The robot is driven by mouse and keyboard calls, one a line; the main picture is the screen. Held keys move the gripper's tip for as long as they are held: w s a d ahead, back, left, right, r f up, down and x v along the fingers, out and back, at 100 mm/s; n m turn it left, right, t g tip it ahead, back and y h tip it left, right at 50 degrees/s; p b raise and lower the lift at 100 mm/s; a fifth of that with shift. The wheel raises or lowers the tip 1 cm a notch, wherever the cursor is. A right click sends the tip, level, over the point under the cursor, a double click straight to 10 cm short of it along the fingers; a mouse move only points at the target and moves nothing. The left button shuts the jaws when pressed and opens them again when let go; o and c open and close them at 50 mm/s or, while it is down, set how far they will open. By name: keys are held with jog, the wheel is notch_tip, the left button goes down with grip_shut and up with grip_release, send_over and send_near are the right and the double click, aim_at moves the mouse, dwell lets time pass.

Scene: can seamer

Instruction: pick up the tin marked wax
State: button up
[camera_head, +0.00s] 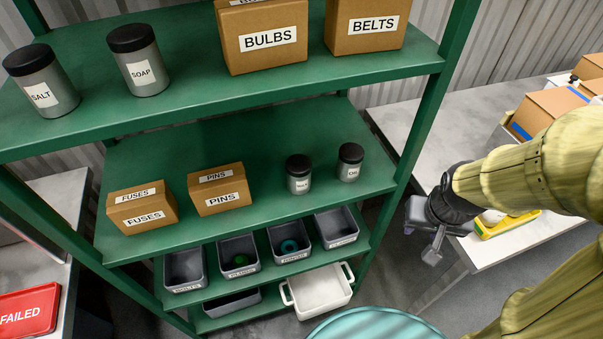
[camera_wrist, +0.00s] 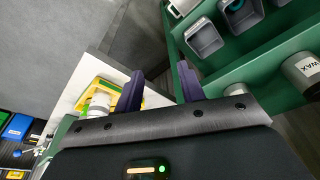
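The wax tin (camera_head: 299,175) is a small grey can with a black lid and a white label, upright on the green middle shelf. Its label reads WAX in the wrist view (camera_wrist: 303,70), at the right edge. My gripper (camera_wrist: 162,85) is open and empty, its two dark fingers spread apart. In the head view my gripper (camera_head: 432,240) hangs right of the shelf unit, outside its right post and well apart from the tin. A similar tin marked OIL (camera_head: 350,162) stands just right of the wax tin.
The green shelf unit (camera_head: 270,118) has a right post (camera_head: 424,115) between my gripper and the tins. Boxes marked FUSES (camera_head: 143,208) and PINS (camera_head: 219,189) stand left of the tins. Grey bins (camera_head: 238,257) sit below. A table (camera_head: 530,240) with a yellow item is at right.

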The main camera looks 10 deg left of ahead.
jog(key=o, duration=0.4)
jog(key=shift+w+a, duration=0.1)
jog(key=shift+a, duration=0.05)
jog(key=shift+c, duration=0.2)
jog(key=o, duration=0.5)
jog(key=w+a+p, duration=0.1)
jog(key=w+a, duration=0.1)
jog(key=a, duration=0.2)
jog(key=w+a+r+t+y+p, duration=0.1)
jog(key=w+a, duration=0.1)
jog(key=a, duration=0.1)
jog(key=w+a+t+p, duration=0.1)
jog(key=w+a, duration=0.1)
jog(key=a, duration=0.2)
jog(key=shift+w+a+r+y, duration=0.3)
jog(key=shift+w+a, duration=0.05)
jog(key=shift+w, duration=0.05)
jog(key=shift+c, duration=0.2)
jog(key=m+t+h+p, duration=0.2)
jog(key=t+p, duration=0.4)
jog(key=p, duration=0.1)
send_near(294, 166)
jog(key=x, duration=0.3)
jog(key=s+a+r+t+h+p, duration=0.1)
jog(key=s+a+t+h, duration=0.1)
jog(key=s, duration=0.5)
jog(key=shift+a+m+t+h+p, duration=0.3)
jog(key=shift+a+m+h+p, duration=0.1)
jog(key=shift+r, duration=0.1)
